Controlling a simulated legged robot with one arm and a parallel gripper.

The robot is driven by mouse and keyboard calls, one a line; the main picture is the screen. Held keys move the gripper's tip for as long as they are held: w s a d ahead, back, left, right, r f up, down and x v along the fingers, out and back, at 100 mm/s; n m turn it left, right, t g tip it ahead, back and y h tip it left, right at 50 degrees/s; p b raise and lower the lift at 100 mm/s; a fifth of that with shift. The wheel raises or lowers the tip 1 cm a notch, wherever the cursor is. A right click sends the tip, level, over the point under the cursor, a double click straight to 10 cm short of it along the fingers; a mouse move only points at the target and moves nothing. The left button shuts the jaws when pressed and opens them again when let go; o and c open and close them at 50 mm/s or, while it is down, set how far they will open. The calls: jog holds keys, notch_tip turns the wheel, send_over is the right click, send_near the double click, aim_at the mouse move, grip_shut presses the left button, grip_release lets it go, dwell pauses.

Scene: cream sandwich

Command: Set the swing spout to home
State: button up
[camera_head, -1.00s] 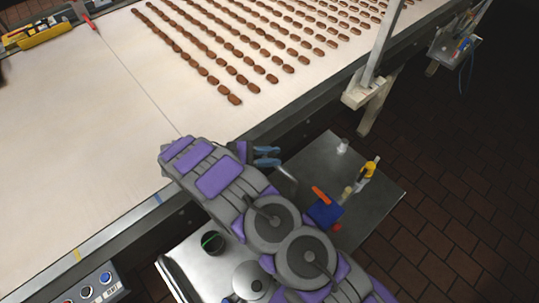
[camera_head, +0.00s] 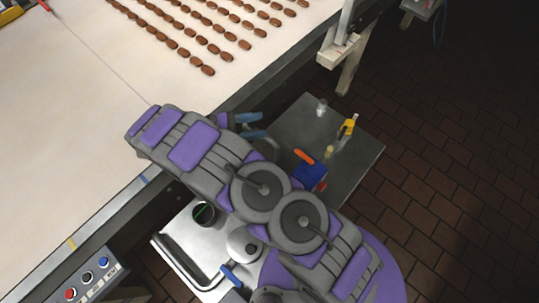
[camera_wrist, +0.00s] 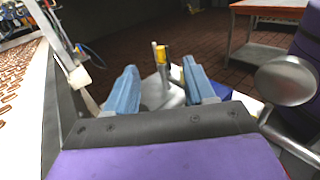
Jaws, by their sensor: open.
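My gripper (camera_head: 250,127) is open, its blue fingers beside the belt's near edge and the small metal table (camera_head: 361,158). In the wrist view, my open fingers (camera_wrist: 159,65) frame a yellow-topped upright item (camera_wrist: 161,55) and grey metal behind it, with no contact clear. In the head view, a yellow fitting (camera_head: 348,127) and a blue block (camera_head: 309,173) with an orange handle (camera_head: 304,157) are on that table. I cannot tell for sure which part is the swing spout; my arm hides part of the area.
The conveyor belt (camera_head: 60,150) carries rows of brown pieces (camera_head: 197,60). A white post foot (camera_head: 338,52) stands beside it. A silver machine top (camera_head: 200,258) and a button panel (camera_head: 88,278) lie near my arm. Brown tiled floor (camera_head: 450,150) is open at right.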

jog(key=s+d+r, duration=0.1)
jog(key=s+d, duration=0.4)
jog(key=s, duration=0.6)
jog(key=shift+s+d, duration=0.15)
jog(key=shift+d, duration=0.05)
